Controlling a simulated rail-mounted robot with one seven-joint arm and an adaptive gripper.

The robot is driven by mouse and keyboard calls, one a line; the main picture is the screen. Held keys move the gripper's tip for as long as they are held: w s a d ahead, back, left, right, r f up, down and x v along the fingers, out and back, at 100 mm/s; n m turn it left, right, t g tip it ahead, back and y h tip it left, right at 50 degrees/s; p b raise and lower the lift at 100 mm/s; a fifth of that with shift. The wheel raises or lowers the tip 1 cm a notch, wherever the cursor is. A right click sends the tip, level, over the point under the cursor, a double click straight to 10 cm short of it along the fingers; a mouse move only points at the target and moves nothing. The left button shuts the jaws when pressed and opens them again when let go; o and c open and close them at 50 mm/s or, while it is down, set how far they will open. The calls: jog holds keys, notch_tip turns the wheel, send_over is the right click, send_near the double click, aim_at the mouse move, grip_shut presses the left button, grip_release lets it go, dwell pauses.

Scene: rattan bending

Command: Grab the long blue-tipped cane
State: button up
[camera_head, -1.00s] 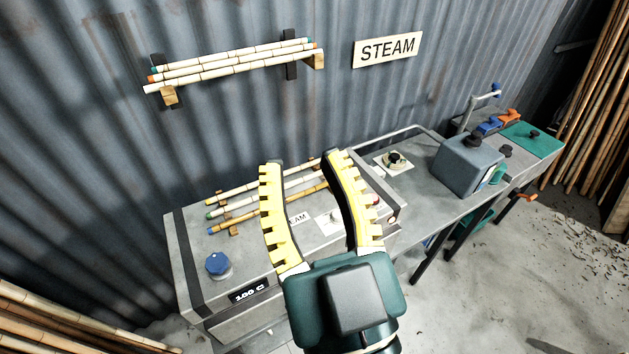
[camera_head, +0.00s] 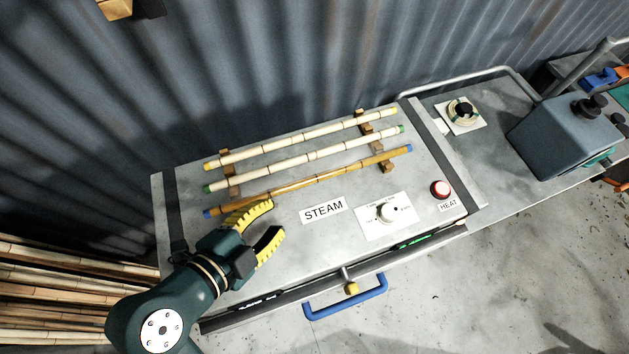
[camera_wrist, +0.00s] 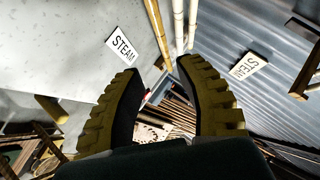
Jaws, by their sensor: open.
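The blue-tipped cane (camera_head: 328,174) is tan-brown with a blue tip at each end. It lies across two wooden rests on the steam box (camera_head: 296,242), nearest the STEAM label. A pale cane with green tips (camera_head: 300,159) and a pale cane with yellow tips (camera_head: 290,142) lie behind it. My gripper (camera_head: 276,220) is open and empty, just in front of the blue-tipped cane's left part. In the wrist view, the gap between my fingers (camera_wrist: 160,70) holds nothing. A brown cane (camera_wrist: 158,32) runs down toward that gap from the top, with the pale canes to its right.
The dial (camera_head: 387,212) and red HEAT button (camera_head: 440,188) are right of the STEAM label (camera_head: 323,209). A blue handle (camera_head: 345,298) juts from the box front. A grey tank (camera_head: 563,135) stands right. Loose canes (camera_head: 80,290) lie at lower left.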

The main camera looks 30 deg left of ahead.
jog(key=p, duration=0.2)
send_near(311, 182)
jog(key=x, duration=0.4)
jog(key=shift+w+d+r, duration=0.1)
jog(key=shift+w, duration=0.25)
jog(key=p+x, duration=0.1)
jog(key=x, duration=0.3)
jog(key=shift+w+f+p, duration=0.3)
jog(key=shift+p, duration=0.05)
jog(key=shift+w+f, duration=0.2)
jog(key=shift+f, duration=0.05)
grip_shut()
